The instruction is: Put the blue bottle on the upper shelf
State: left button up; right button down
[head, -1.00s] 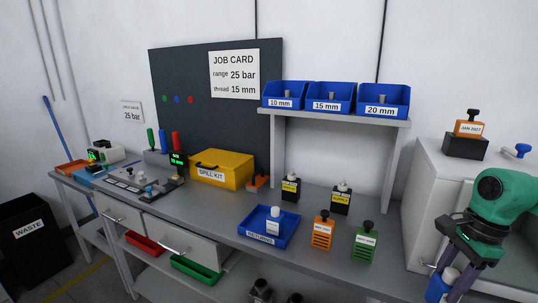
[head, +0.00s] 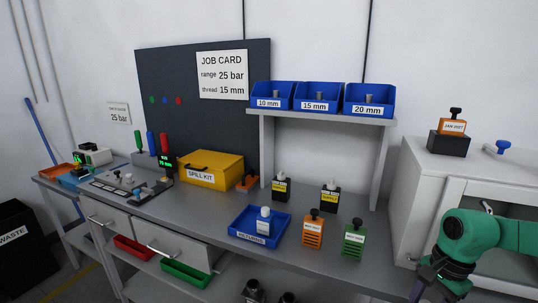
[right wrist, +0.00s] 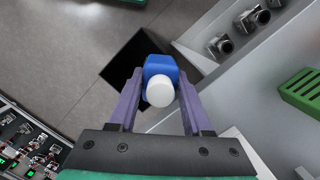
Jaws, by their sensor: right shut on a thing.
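The blue bottle (right wrist: 158,68) has a white cap and sits between the purple fingers of my right gripper (right wrist: 160,76) in the right wrist view. The gripper is shut on it. In the head view my right gripper (head: 440,292) is at the bottom edge, right of centre, in front of the cabinet; the bottle cannot be made out there. A raised shelf (head: 322,117) stands over the back of the bench and bears three blue bins. My left gripper is not in view.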

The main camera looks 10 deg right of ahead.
jog(key=w+a+f+n, duration=0.1)
jog(key=a+f+n, duration=0.2)
jog(key=a+n, duration=0.2)
jog(key=w+a+f+n+g+h, duration=0.1)
jog(key=a+f+n, duration=0.2)
jog(key=a+n, duration=0.3)
jog(key=w+a+f+n, duration=0.1)
jog(key=a+f+n, duration=0.3)
jog(key=a, duration=0.8)
jog(key=shift+w+a+n+h, duration=0.15)
jog(key=shift+w+n+h, duration=0.25)
jog(key=shift+n, duration=0.6)
jog(key=shift+g, duration=0.3)
